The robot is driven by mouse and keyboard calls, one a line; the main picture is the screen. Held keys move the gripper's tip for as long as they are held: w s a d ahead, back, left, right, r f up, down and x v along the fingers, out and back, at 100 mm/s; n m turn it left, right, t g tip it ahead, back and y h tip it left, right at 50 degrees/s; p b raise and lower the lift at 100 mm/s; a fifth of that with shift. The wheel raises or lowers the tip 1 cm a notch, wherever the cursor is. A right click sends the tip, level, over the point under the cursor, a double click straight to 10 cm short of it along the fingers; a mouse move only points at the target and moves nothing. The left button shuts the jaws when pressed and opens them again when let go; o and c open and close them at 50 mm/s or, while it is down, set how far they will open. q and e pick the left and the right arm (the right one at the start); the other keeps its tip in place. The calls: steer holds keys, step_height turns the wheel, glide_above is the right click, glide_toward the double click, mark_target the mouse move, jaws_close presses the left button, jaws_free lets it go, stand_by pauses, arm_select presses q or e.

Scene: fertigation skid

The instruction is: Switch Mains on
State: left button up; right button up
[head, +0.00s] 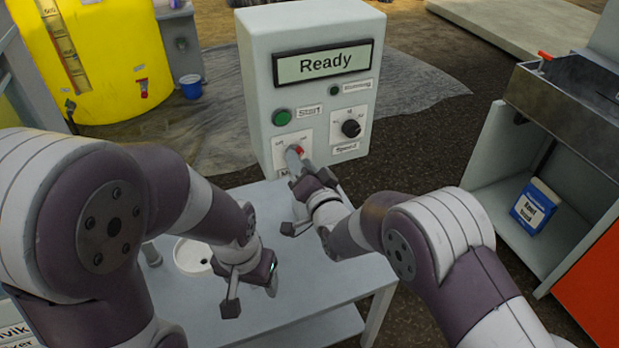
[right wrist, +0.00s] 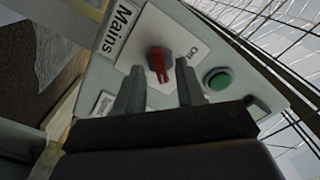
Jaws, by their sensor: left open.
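The control box (head: 253,70) stands behind the bench. Its red Mains switch (head: 299,149) is low on the front and partly covered by my right gripper (head: 305,168) in the head view. Whether the fingers touch the knob cannot be told. The display (head: 325,63) reads "Ready". My left gripper (head: 250,285) is open and empty over the bench.
A green Start button (head: 282,117) and black Speed knob (head: 351,128) are close to the switch. A yellow tank (head: 95,60) is at back left, an open cabinet (head: 490,150) at right.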

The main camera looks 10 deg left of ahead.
steer(key=v, duration=1.1)
steer(key=shift+s+d, duration=0.25)
steer(key=shift+s, duration=0.05)
steer(key=shift+f, duration=0.1)
